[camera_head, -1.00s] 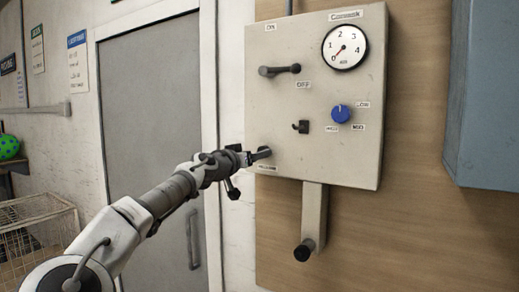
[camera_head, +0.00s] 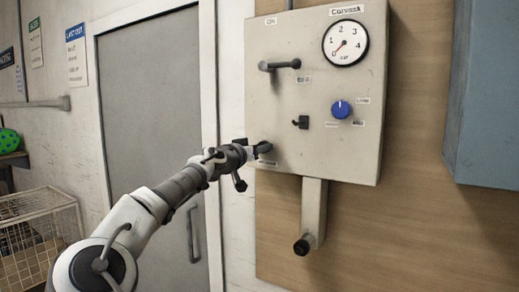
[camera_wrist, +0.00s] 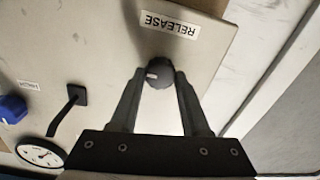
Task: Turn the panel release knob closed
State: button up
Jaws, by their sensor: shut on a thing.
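The panel release knob (camera_wrist: 157,73) is a dark round knob with a small white mark, beside a label reading RELEASE in the wrist view. It sits at the lower left of the beige control panel (camera_head: 281,105). My gripper (camera_wrist: 158,84) is shut on the knob, with one finger on either side of it. In the head view my gripper (camera_head: 262,149) reaches the panel's lower left corner and mostly hides the knob there.
The panel also carries a gauge (camera_head: 345,43), a blue dial (camera_head: 341,109), a lever (camera_head: 280,65) and a small dark switch (camera_head: 300,122). A post with a black end (camera_head: 302,246) hangs below. A blue-grey cabinet (camera_head: 487,100) is at right, a wire crate (camera_head: 40,245) at left.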

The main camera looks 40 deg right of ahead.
grip_shut()
jog(key=shift+w+n+g+b, duration=0.2)
jog(key=shift+n+b, duration=0.7)
jog(key=shift+n, duration=3.45)
jog(key=shift+s+n+g+b, duration=0.2)
jog(key=shift+n+b, duration=0.7)
jog(key=shift+n, duration=3.45)
jog(key=shift+w, duration=0.1)
